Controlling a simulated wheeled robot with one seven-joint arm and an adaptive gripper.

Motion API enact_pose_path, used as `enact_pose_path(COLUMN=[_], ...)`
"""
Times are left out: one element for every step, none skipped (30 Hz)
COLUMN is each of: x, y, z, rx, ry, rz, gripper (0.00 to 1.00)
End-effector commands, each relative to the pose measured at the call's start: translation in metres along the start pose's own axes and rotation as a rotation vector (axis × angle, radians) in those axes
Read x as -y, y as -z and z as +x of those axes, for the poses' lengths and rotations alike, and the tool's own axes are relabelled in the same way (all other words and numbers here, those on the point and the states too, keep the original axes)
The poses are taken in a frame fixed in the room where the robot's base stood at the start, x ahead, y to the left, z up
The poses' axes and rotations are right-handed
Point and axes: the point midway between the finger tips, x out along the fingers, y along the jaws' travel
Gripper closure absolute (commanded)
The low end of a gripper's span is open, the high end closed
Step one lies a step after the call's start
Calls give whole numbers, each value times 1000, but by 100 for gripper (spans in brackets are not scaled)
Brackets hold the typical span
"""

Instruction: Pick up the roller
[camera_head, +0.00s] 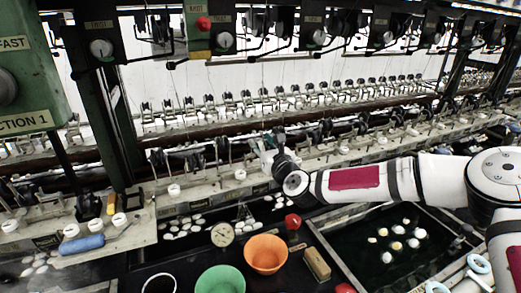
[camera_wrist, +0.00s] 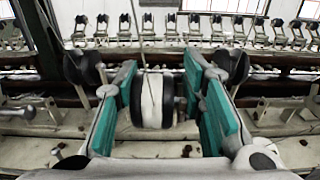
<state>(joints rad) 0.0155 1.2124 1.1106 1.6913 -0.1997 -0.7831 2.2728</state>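A blue roller (camera_head: 82,244) with a thin handle lies on the pale ledge at the lower left in the head view. My gripper (camera_head: 266,150) is far to its right, in front of the reeling machine. In the wrist view my gripper (camera_wrist: 165,105) is open, its teal finger pads apart. A white and black wheel-shaped machine part (camera_wrist: 152,100) shows between the pads. I cannot tell whether it touches them. The blue roller is not in the wrist view.
An orange bowl (camera_head: 265,254), a green bowl (camera_head: 220,280), a round dial (camera_head: 222,235) and a brush (camera_head: 316,263) are in front. A basin (camera_head: 385,262) with pale cocoons is at the right. Reels and posts line the machine behind my gripper.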

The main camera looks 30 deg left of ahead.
Motion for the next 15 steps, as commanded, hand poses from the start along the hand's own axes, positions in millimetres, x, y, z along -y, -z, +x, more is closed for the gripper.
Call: enact_pose_path(x=[-4, -4, -5, -5, -5, -6, -6, -6, -6, -7, -7, -7, -7, -8, -8], y=[0, 0, 0, 0, 0, 0, 0, 0, -1, -2, -4, -7, -11, -15, -22], z=[0, 0, 0, 0, 0, 0, 0, 0, 0, 0, 0, 0, 0, 0, 0], rx=[-1, -1, -1, -1, -1, -1, -1, -1, -1, -1, 0, 1, 1, 2, 3], ry=[-7, -7, -8, -9, -9, -10, -10, -11, -11, -12, -12, -13, -13, -13, -14], rz=[1, 1, 1, 1, 1, 1, 1, 1, 1, 1, 1, 0, 0, 0, -1], gripper=[89, 89, 89, 89, 89, 89, 89, 89, 89, 89, 89, 89, 89, 89, 89])
